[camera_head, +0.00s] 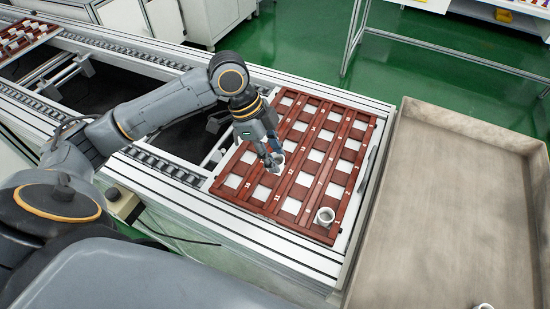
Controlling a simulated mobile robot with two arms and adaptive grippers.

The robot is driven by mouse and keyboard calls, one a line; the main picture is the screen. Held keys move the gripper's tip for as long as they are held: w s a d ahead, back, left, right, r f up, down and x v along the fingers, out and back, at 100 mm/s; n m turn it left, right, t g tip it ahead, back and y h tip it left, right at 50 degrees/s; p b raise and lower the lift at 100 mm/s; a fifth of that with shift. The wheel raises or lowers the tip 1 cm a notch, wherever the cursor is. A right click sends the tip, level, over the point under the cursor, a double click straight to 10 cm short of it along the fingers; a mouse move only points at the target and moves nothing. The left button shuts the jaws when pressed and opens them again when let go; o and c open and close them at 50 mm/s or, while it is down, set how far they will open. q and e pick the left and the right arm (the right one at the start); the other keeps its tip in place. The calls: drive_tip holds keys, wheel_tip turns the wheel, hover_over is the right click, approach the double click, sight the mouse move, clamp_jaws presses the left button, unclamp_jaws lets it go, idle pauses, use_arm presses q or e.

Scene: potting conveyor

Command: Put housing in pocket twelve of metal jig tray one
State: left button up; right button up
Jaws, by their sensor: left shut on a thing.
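The jig tray (309,191) is a red-brown grid with white square pockets, lying on the conveyor in the middle of the view. My left gripper (276,165) points down over the tray's left half, shut on a small white housing (280,159). The fingers partly hide this housing, and I cannot tell whether it touches the tray. Pocket numbers are too small to read. My right gripper is not in view.
A large grey-brown bin (440,200) stands right of the conveyor, with part of a white housing (484,306) at its bottom edge. Another red-brown tray (22,38) lies at the far left of the conveyor (160,165). Tables stand at the back over a green floor.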

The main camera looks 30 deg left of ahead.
sight(275, 158)
use_arm(q)
drive_tip(key=w+a+f, duration=0.1)
drive_tip(key=w+f, duration=0.1)
drive_tip(key=w+a+f, duration=0.1)
drive_tip(key=f, duration=0.1)
drive_tip(key=w+f, duration=0.2)
drive_tip(key=shift+w+a+f, duration=0.3)
drive_tip(key=shift+a, duration=0.1)
wheel_tip(275, 158, down, 2)
drive_tip(key=shift+f+p, duration=0.2)
drive_tip(key=shift+p, duration=0.1)
drive_tip(key=shift+f, duration=0.25)
drive_tip(key=shift+f, duration=0.2)
drive_tip(key=o, duration=0.9)
drive_tip(key=shift+o, duration=0.2)
drive_tip(key=shift+r, duration=0.1)
drive_tip(key=v, duration=1.2)
drive_tip(key=shift+r, duration=0.15)
